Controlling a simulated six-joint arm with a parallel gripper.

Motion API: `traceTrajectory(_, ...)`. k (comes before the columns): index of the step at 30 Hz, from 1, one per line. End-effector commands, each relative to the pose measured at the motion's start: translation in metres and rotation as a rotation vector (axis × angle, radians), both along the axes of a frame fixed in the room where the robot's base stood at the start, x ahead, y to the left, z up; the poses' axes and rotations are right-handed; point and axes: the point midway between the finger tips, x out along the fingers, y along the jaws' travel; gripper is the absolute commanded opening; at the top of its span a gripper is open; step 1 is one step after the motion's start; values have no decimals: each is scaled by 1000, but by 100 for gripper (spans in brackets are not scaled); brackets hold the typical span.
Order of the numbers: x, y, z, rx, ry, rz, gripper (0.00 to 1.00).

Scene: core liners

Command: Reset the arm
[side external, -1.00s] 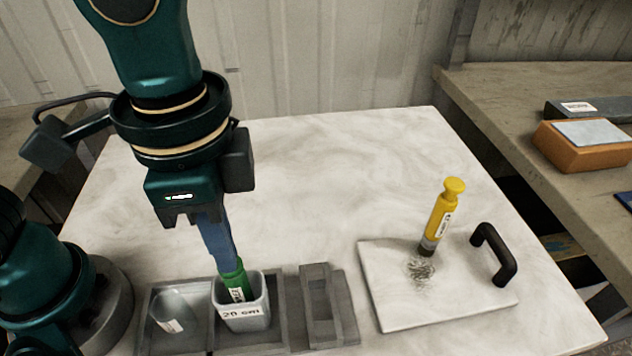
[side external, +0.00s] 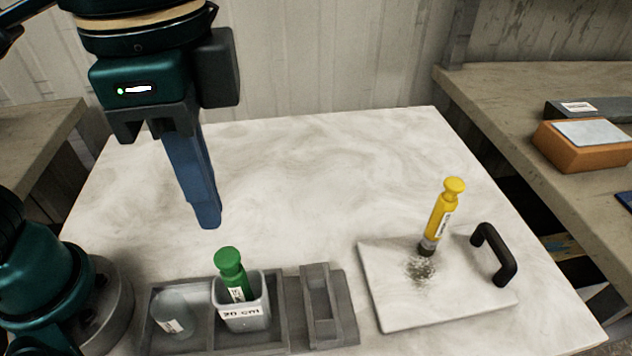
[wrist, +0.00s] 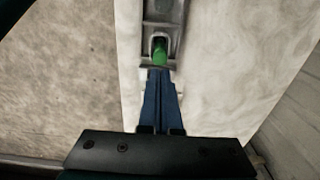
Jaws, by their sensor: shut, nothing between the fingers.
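My gripper (side external: 208,222) has blue fingers that are closed together and hold nothing. It hangs above the left part of the table, a little above and behind the green-capped tube (side external: 231,268). The green tube stands in the cup labelled "20 cm" (side external: 243,318). In the wrist view the green tube (wrist: 159,52) shows just beyond the tips of my gripper (wrist: 159,74). A yellow tube (side external: 441,215) stands slightly tilted on the white board (side external: 385,300), with dark shavings or scribble at its foot.
A grey tray (side external: 282,300) holds the labelled cup and another clear cup (side external: 172,312). A grey slotted block (side external: 328,305) stands to its right. The board has a black handle (side external: 494,254). An orange box (side external: 585,145) sits on the side bench. The back of the table is clear.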

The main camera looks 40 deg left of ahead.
Motion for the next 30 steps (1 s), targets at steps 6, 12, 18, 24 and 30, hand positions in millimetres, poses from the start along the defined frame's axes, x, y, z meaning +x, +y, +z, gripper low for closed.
traceTrajectory(6, 0, 0, 2, 1, 1, 0, 0)
traceTrajectory(12, 4, 4, 4, -6, -6, 23, 0)
traceTrajectory(18, 14, 51, 19, -59, -81, 225, 0)
traceTrajectory(24, 12, 107, 4, -121, -223, 504, 0)
traceTrajectory(30, 6, 140, -28, -159, -369, 712, 0)
